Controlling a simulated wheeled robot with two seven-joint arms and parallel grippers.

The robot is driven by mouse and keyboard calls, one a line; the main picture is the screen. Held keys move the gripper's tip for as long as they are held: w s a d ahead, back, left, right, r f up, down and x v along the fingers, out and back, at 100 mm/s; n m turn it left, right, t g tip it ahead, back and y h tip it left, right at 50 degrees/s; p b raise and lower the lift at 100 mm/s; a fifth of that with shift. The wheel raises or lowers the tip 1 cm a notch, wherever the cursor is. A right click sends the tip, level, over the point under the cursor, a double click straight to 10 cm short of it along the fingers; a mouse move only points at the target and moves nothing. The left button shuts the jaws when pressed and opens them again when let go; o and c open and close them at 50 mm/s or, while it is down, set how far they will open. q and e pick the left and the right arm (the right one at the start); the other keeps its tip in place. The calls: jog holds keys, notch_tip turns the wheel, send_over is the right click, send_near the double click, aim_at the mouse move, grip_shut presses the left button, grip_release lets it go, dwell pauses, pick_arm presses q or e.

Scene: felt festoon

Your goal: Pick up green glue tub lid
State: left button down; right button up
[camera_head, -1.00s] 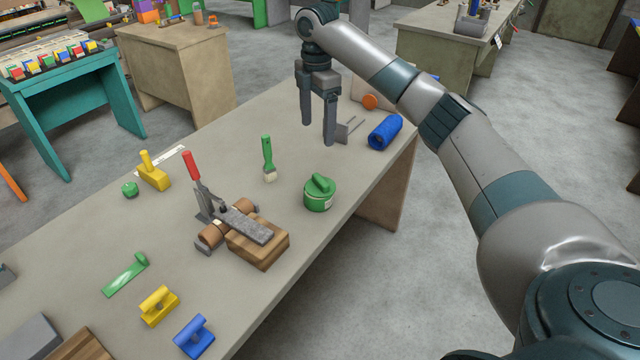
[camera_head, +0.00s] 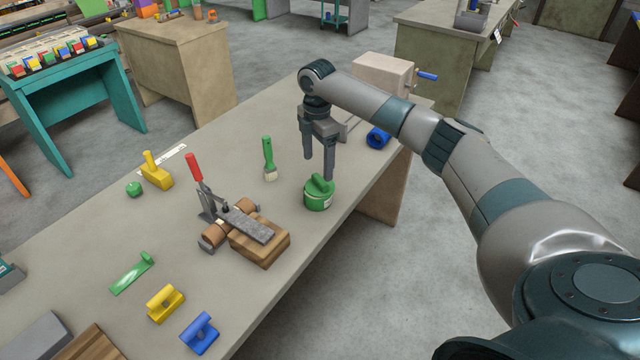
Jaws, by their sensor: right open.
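The green glue tub (camera_head: 317,201) stands upright near the right edge of the workbench. Its green lid (camera_head: 319,185), with a raised bar handle, sits on top of it. My right gripper (camera_head: 318,168) is open and points down just above the lid, its fingertips close to the handle. I cannot tell whether the fingers touch the lid. My left gripper is not in view.
A toggle clamp with a red handle (camera_head: 193,167) and a wooden block (camera_head: 262,246) stand left of the tub. A green brush (camera_head: 268,158) lies behind it. A blue roll (camera_head: 378,137) and a beige box (camera_head: 383,75) are at the far end.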

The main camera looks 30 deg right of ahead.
aim_at(320, 179)
jog(key=shift+s+f+p, duration=0.1)
jog(key=shift+f+p, duration=0.2)
jog(key=shift+p, duration=0.15)
jog(key=f, duration=0.1)
jog(key=f+p, duration=0.2)
jog(key=shift+s+d+f, duration=0.15)
jog(key=shift+s+f, duration=0.15)
jog(key=shift+f, duration=0.5)
jog(key=c, duration=1.2)
jog(key=shift+r, duration=0.2)
